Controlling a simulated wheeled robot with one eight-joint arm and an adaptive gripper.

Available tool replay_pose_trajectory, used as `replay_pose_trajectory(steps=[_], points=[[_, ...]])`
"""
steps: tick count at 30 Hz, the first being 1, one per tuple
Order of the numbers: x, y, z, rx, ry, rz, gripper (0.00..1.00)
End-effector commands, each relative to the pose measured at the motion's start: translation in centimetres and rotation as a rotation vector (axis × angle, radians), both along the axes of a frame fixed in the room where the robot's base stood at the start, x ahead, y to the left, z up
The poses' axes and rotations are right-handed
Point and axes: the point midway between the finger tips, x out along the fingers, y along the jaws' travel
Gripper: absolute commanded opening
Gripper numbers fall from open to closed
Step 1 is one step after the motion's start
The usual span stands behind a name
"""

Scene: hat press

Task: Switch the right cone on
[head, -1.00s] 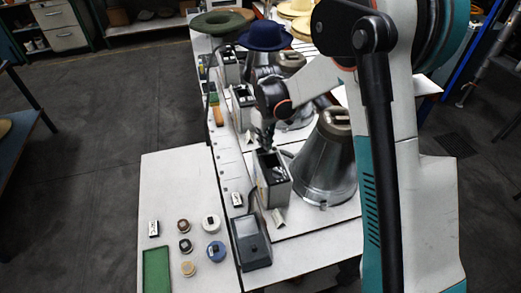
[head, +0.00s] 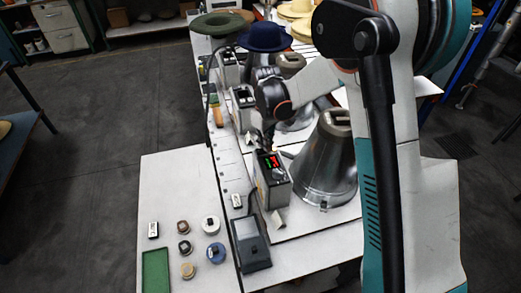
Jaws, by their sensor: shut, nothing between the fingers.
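The nearest metal cone (head: 325,160), furthest right of the cones in the picture, stands on the white bench. Its grey control box (head: 272,185) stands just left of it, with red lit digits on its top panel. My gripper (head: 268,146) is small and dark in this view, at the far upper edge of that box. Its fingers are shut and empty. I cannot tell whether the fingertips touch the panel. My arm hides part of the cones behind.
Other cones with control boxes (head: 243,101) stand further back, under a blue hat (head: 265,37) and a green hat (head: 217,22). A dark pedal-like box (head: 250,243) sits in front. The pale side table (head: 185,185) holds several small tins and a green tray (head: 156,271).

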Motion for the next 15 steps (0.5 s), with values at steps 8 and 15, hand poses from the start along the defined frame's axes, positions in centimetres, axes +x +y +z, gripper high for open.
replay_pose_trajectory(steps=[8, 15], points=[[0.0, 0.0, 2.3, 0.0, 0.0, 0.0, 0.0], [0.0, 0.0, 4.0, 0.0, 0.0, 0.0, 0.0]])
